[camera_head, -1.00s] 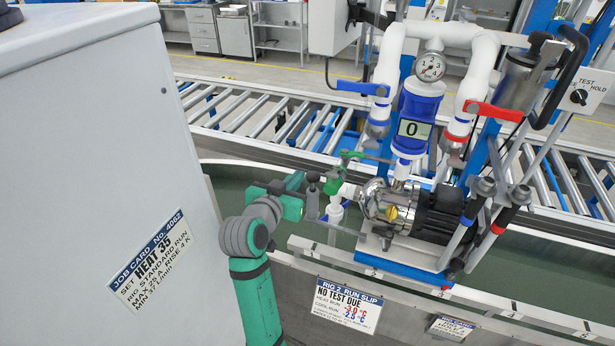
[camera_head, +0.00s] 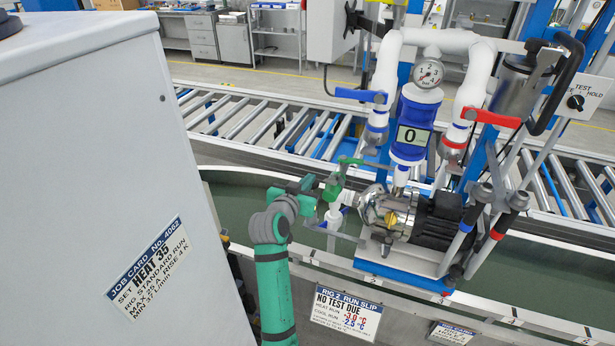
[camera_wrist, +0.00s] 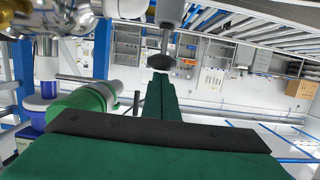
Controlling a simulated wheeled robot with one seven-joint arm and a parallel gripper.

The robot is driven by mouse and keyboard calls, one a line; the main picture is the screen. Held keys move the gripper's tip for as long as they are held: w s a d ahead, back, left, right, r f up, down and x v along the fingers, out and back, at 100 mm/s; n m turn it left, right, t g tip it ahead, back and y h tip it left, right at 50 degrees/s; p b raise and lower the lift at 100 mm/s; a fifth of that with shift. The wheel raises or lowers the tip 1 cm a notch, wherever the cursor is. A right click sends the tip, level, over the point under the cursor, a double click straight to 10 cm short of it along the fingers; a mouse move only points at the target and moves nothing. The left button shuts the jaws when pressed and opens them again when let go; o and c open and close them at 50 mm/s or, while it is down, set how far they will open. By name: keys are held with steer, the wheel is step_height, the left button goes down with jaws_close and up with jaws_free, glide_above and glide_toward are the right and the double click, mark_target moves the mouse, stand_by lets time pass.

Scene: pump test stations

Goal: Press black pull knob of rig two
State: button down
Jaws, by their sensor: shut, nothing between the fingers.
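The black pull knob (camera_wrist: 160,62) shows in the wrist view as a dark round cap on a grey stem. My gripper (camera_wrist: 160,78) is shut and empty, with its green fingertips right at the knob's cap; I cannot tell whether they touch. In the head view my gripper (camera_head: 309,188) is at the left side of rig two (camera_head: 409,165), left of the green-handled valve (camera_head: 334,186). The knob is not clear there and seems hidden by my gripper.
The pump (camera_head: 385,210) is right of my gripper. A blue lever (camera_head: 361,95) and a red lever (camera_head: 490,117) stick out above. A large grey cabinet (camera_head: 90,130) stands at left. The run slip (camera_head: 345,312) reads "NO TEST DUE".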

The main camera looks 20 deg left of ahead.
stand_by(0.3)
steer(key=shift+f, duration=2.25)
steer(key=shift+r, duration=0.1)
steer(key=s+r, duration=0.6)
steer(key=s, duration=0.4)
steer(key=shift+r, duration=0.4)
steer(key=shift+w+a+r, duration=0.1)
steer(key=shift+w+a, duration=0.05)
